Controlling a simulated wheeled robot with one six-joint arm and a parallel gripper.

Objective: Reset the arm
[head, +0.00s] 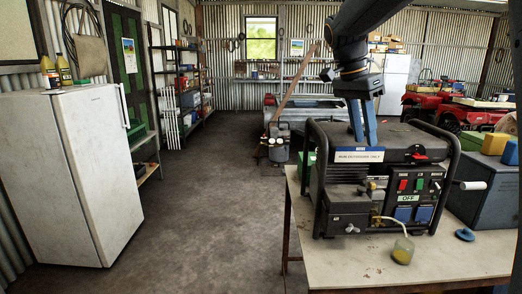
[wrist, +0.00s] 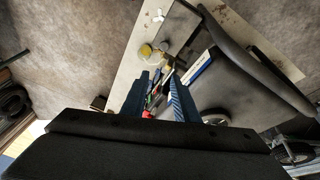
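My gripper (head: 364,138) is at the end of my arm, which reaches in from the top right of the head view. Its two blue fingers point down, in front of or just above the black-framed generator (head: 375,178); the exact gap is hard to tell. In the wrist view the fingers (wrist: 164,86) stand apart with nothing held between them. The generator's panel and a cup of yellowish liquid (wrist: 152,52) lie beyond them. The cup (head: 402,251) also shows at the generator's front in the head view, with a thin tube running into it.
The generator stands on a pale workbench (head: 330,268). A blue-grey box (head: 478,195) with a yellow block (head: 494,143) stands to its right, and a blue cap (head: 464,235) lies in front. A white fridge (head: 85,170) stands at the left. The floor (head: 205,195) between is clear.

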